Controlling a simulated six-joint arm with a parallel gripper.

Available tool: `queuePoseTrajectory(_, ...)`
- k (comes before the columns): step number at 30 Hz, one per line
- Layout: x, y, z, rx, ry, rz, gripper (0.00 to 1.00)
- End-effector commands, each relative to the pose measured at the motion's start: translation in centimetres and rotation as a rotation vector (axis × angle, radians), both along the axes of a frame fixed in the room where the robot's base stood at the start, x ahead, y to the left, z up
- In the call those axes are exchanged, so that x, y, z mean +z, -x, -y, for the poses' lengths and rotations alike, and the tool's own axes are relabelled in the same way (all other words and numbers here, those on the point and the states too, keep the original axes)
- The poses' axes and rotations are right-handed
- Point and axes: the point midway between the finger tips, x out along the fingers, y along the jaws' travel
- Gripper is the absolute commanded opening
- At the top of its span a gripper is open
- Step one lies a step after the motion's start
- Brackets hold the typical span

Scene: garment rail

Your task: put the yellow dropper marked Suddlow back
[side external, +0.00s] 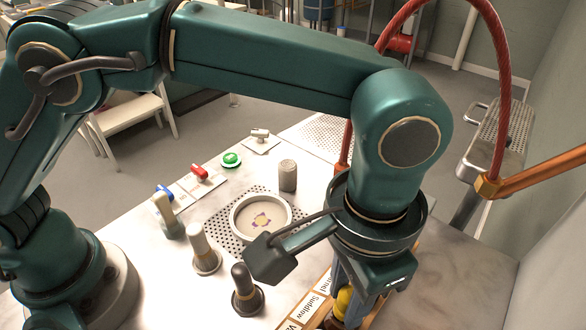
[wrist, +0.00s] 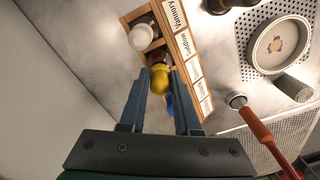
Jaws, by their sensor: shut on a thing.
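My gripper (wrist: 159,77) is shut on the yellow dropper (wrist: 158,82), whose rounded yellow top shows between the fingers in the wrist view. The dropper (side external: 343,301) also shows low in the side view, beside the rack labels and partly hidden by my gripper. The wooden rack (wrist: 184,44) has a row of name labels; Vannory and Suddlow are readable. The dropper overlaps the rack near the Suddlow label. I cannot tell whether its lower end is inside a compartment. A white-topped dropper (wrist: 141,37) stands in the rack beside it. A blue piece (wrist: 170,106) shows just beyond the yellow top.
A round dish (side external: 261,218) sits on a perforated plate. A white-topped post (side external: 204,249), a dark-topped post (side external: 245,288) and a grey cylinder (side external: 287,175) stand nearby. A red hose (side external: 506,95) arches at the right. A wall borders the right side.

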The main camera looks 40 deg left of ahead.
Motion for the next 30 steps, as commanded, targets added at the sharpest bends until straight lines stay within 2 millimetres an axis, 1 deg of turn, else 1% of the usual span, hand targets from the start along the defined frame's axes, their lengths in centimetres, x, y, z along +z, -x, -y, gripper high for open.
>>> queuePoseTrajectory(7,-0.2,0.0,0.0,0.000,-0.001,-0.001,0.00)
queuePoseTrajectory(18,-1.1,0.0,0.0,0.000,-0.001,0.000,0.00)
queuePoseTrajectory(27,-1.1,0.0,0.0,0.000,0.000,0.000,0.00)
queuePoseTrajectory(28,-1.1,0.0,0.0,0.000,0.000,0.000,0.35)
queuePoseTrajectory(29,-1.1,0.0,0.0,0.000,0.000,0.000,0.46)
queuePoseTrajectory(30,-1.1,0.0,0.0,0.000,0.000,0.000,0.62)
